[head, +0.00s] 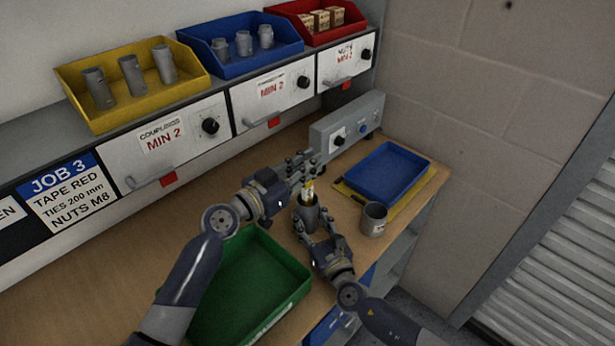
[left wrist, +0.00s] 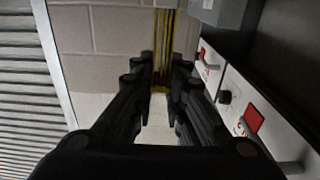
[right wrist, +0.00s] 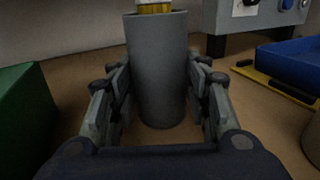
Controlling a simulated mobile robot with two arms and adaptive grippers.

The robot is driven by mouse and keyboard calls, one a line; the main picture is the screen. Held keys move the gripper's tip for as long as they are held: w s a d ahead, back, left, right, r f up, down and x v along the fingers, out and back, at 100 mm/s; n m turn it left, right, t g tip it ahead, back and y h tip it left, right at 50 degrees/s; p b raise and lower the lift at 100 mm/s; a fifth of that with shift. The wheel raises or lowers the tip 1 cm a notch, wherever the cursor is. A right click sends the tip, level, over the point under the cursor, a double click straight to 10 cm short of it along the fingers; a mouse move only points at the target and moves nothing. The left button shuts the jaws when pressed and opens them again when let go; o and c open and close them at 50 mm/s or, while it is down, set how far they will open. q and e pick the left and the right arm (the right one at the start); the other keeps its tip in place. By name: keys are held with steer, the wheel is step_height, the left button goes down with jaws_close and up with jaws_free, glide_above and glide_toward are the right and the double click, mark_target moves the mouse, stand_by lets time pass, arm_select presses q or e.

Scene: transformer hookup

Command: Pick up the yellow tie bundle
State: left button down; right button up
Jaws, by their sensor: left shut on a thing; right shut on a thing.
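The yellow tie bundle (head: 309,190) is upright between the fingers of my left gripper (head: 304,168), which is shut on it. The left wrist view shows the bundle's yellow strands (left wrist: 163,50) between the fingertips, with a pale band near the top edge. A grey cylindrical cup (head: 306,214) stands on the bench directly below. My right gripper (head: 318,232) is shut around this cup, one finger on each side in the right wrist view (right wrist: 158,75). The bundle's lower end (right wrist: 153,8) is at the cup's mouth; I cannot tell how far inside it is.
A green tray (head: 255,280) lies left of the cup. A second grey cup (head: 374,219) stands to the right. A blue tray (head: 388,172) on a yellow-edged mat and a grey control box (head: 345,128) are behind. Yellow, blue and red bins sit on the shelf above the drawers.

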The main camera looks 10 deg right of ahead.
arm_select(q)
step_height(320, 180, up, 14)
steer(key=shift+f, duration=0.1)
arm_select(e)
steer(key=o, duration=1.1)
steer(key=shift+o, duration=0.2)
